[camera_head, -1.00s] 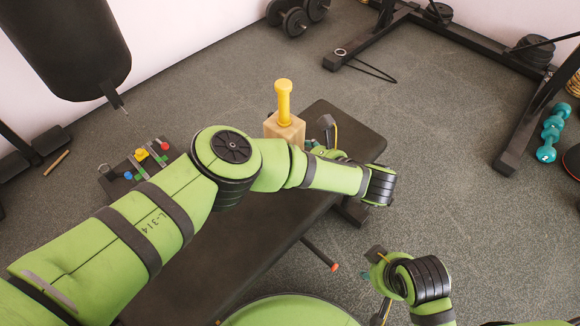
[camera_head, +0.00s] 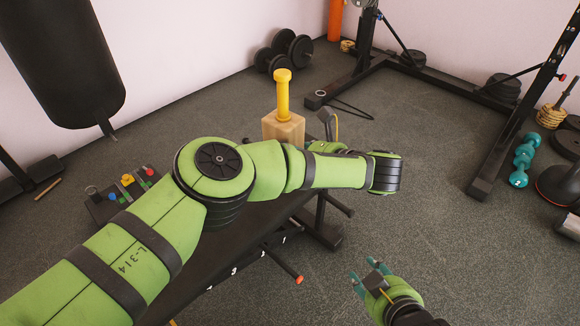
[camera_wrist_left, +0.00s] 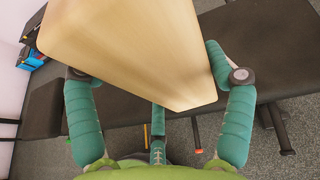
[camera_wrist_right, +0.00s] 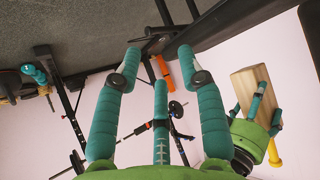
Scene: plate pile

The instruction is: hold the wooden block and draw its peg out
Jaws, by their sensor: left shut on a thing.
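The pale wooden block (camera_head: 284,130) is upright in the head view, its lower part hidden behind my left arm. A yellow peg (camera_head: 283,98) with a wide round head stands in its top. My left gripper (camera_wrist_left: 125,42) is shut on the block, with fingers on both sides; in the head view it is mostly hidden behind my forearm. My right gripper (camera_head: 367,275) is open and empty, low and to the right of the block. The right wrist view shows its spread fingers (camera_wrist_right: 160,55), the block (camera_wrist_right: 248,92) and the peg (camera_wrist_right: 273,152), all apart from those fingers.
A dark bench (camera_head: 240,250) lies under my left arm. A tray with small coloured parts (camera_head: 125,190) is at its left. A punching bag (camera_head: 65,60) hangs at the upper left. Teal dumbbells (camera_head: 522,160) and a rack stand right.

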